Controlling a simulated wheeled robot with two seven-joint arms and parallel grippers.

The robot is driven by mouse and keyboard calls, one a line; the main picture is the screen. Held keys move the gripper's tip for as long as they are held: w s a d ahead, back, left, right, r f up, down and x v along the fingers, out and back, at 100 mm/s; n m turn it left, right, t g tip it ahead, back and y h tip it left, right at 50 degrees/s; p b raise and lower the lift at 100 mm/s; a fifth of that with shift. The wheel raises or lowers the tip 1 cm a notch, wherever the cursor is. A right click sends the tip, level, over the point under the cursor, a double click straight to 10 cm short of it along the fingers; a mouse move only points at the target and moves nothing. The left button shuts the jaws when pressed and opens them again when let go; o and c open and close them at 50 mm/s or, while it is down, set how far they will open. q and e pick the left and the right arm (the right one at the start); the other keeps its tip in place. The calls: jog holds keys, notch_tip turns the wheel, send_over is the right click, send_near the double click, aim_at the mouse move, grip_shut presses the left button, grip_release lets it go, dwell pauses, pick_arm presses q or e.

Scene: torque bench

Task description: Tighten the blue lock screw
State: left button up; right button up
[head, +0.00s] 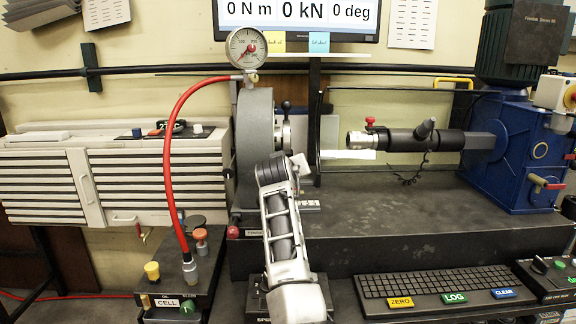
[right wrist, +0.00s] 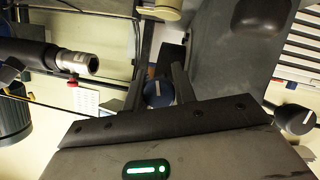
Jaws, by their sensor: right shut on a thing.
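The blue lock screw (right wrist: 158,93) shows in the right wrist view as a dark blue round knob with a white line across its face. It sits between the two dark fingers of my right gripper (right wrist: 159,86), which is shut on it. In the head view my right arm reaches up from the bottom to the front of the grey round housing (head: 255,125). There the arm covers the screw and the fingertips. My left gripper is in neither view.
A dark shaft (head: 415,140) with a metal end points from the blue machine (head: 510,150) towards the housing. A red hose (head: 170,150) hangs left of my arm. The keyboard (head: 435,281) lies at the front right. The screen (head: 300,14) reads 0 N m, 0 kN, 0 deg.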

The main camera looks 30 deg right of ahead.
jog(key=shift+f+m+p, duration=0.15)
jog(key=shift+m+p, duration=0.15)
jog(key=shift+m, duration=0.1)
dwell(0.3)
jog(key=o, duration=0.7)
jog(key=shift+a, duration=0.1)
jog(key=b+v, duration=0.1)
jog(key=v, duration=1.5)
jog(key=shift+s+d+b, duration=0.1)
jog(key=shift+d+b, duration=0.15)
jog(key=shift+b, duration=0.15)
